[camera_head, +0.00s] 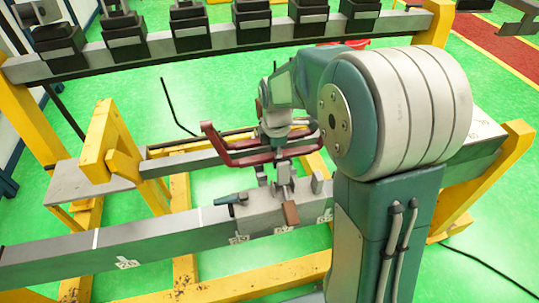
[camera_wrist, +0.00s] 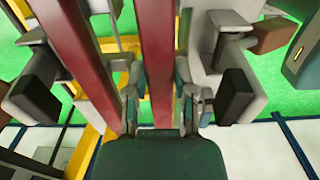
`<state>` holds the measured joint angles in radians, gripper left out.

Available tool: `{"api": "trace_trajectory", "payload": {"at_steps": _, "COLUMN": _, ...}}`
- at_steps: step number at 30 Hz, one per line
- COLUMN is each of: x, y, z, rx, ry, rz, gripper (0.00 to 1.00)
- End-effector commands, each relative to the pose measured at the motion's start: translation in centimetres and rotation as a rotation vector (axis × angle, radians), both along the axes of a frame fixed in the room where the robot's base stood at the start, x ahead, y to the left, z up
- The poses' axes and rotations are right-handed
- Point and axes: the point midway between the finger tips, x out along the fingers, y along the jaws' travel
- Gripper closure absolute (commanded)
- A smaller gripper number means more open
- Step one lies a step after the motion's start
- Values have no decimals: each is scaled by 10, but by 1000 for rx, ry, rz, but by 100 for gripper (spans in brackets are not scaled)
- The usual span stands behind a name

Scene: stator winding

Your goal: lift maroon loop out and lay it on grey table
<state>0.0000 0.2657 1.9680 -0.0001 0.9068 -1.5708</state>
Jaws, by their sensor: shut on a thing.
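The maroon loop (camera_head: 235,157) is a long bent frame, above and behind the front grey beam in the head view. My gripper (camera_head: 274,142) is above it, closed on one of its long sides. In the wrist view my gripper (camera_wrist: 160,100) has a finger on each side of the right maroon bar (camera_wrist: 158,50). The loop's other bar (camera_wrist: 80,50) runs outside the fingers to the left. I cannot tell whether the loop touches the supports below it. A flat grey surface (camera_head: 80,185), possibly the grey table, is at the left on yellow framing.
The front grey beam (camera_head: 150,238) carries clamps, a teal-handled part (camera_head: 231,202) and a brown block (camera_head: 291,213). A rear rail (camera_head: 230,42) holds several black blocks. A yellow post (camera_head: 103,140) stands left of the loop. Green floor shows between the frames.

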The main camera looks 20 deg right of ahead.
Motion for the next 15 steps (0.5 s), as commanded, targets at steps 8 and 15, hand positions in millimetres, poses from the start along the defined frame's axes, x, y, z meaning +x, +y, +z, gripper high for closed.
{"api": "trace_trajectory", "payload": {"at_steps": 8, "x": 1, "y": 0, "z": 13, "rx": 0, "ry": -3, "rz": 0, "gripper": 100}}
{"api": "trace_trajectory", "payload": {"at_steps": 15, "x": 1, "y": 0, "z": 23, "rx": 0, "ry": -2, "rz": 0, "gripper": 100}}
